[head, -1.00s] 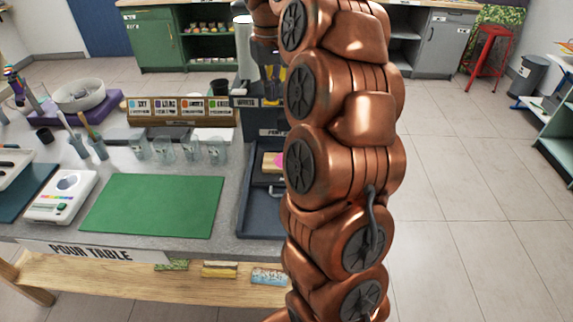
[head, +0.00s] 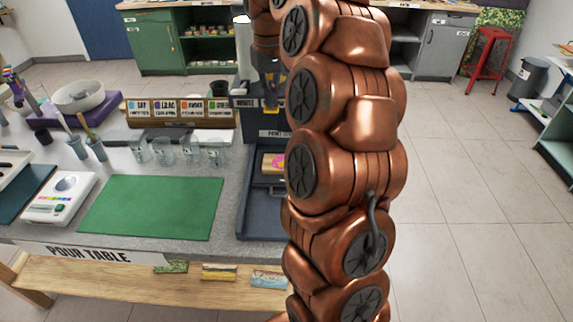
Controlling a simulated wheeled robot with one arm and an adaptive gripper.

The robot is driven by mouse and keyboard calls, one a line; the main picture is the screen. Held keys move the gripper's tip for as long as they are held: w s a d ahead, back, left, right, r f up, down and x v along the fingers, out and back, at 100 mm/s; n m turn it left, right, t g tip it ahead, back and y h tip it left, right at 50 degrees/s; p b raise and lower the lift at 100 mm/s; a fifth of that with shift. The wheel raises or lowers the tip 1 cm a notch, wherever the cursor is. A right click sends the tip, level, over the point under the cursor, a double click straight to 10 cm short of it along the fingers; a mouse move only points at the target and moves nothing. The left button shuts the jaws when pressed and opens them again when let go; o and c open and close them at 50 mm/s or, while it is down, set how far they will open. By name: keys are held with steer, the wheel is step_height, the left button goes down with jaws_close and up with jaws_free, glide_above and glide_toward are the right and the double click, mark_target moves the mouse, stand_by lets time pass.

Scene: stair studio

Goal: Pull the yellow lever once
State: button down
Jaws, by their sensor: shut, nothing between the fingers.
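A dark dispenser station (head: 247,118) stands at the right end of the pour table, partly hidden behind my copper arm. My gripper (head: 270,88) is at its upper part, pointing down, shut with nothing held. A small yellow piece (head: 271,104) shows at the gripper's lower end; it may be the yellow lever, but I cannot tell whether the fingers touch it. Below, in the dark tray bay (head: 262,215), lies a pale wooden block (head: 267,167) with a pink mark (head: 278,161) on it. My arm hides the right side of the station.
The pour table holds a green mat (head: 150,207), a white scale (head: 58,199), several clear cups (head: 164,152) and a wooden label rack (head: 180,112). A purple tray (head: 98,112) with a white bowl stands at the back left. The floor right of my arm is clear.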

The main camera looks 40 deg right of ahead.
steer(key=shift+r+p, duration=1.5)
steer(key=shift+r, duration=1.65)
steer(key=shift+r, duration=0.1)
step_height(320, 180, up, 6)
steer(key=p, duration=0.3)
steer(key=shift+a, duration=0.1)
steer(key=s+a+f+n+g, duration=0.1)
steer(key=s+a+f, duration=0.4)
steer(key=s+a, duration=0.4)
steer(key=s+a+f+n, duration=0.2)
steer(key=s+a+f, duration=0.4)
steer(key=s+a, duration=0.35)
steer(key=s+a+f, duration=0.2)
steer(key=s+f, duration=0.5)
steer(key=s, duration=0.5)
steer(key=shift+a+f+m+g, duration=0.15)
steer(key=shift+f+m+g, duration=0.2)
steer(key=shift+m+g, duration=0.05)
